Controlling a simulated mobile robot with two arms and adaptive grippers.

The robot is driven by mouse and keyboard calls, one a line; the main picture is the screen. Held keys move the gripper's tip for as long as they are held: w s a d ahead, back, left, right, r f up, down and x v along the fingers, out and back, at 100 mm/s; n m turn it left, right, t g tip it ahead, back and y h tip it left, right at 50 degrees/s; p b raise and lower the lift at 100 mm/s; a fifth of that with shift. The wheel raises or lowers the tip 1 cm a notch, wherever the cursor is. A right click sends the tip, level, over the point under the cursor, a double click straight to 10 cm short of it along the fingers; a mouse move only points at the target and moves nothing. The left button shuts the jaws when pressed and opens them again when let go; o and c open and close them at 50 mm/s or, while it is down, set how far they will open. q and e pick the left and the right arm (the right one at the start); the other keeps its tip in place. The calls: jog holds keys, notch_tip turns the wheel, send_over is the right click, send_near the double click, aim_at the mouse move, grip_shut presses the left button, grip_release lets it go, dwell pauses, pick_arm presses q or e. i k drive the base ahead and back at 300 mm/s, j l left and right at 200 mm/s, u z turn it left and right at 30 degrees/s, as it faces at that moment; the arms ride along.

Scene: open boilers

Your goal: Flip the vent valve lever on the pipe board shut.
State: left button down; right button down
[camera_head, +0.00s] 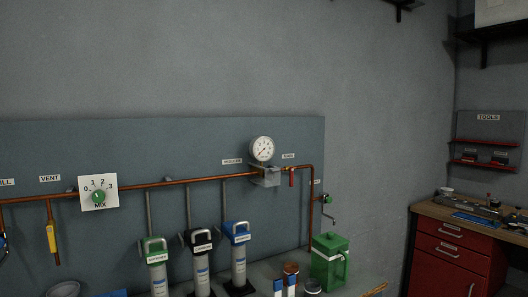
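The pipe board (200,140) is a blue-grey panel on the wall, with a copper pipe (140,186) across it. A VENT label (50,179) is on its left part. Below the label a short copper branch drops from the pipe. A yellow vent lever (51,237) lies along this branch and points down, roughly in line with it. Fine detail of the valve body is too small to tell. Neither of my grippers is in view.
A MIX dial (98,196) is right of the vent branch. A blue lever shows at the left edge. Canisters with green (156,248), black (201,240) and blue (237,233) tops stand below the pipe. A gauge (262,148), green box (329,258) and red cabinet (450,258) are farther right.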

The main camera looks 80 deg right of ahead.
aim_at(51, 229)
jog(key=z, duration=1.95)
jog(key=i+j+u, duration=0.1)
jog(key=i+u, duration=0.7)
jog(key=u, duration=0.15)
jog(key=k+l, duration=0.1)
jog(key=l, duration=0.3)
jog(key=k+l+u, duration=0.1)
jog(key=l, duration=0.35)
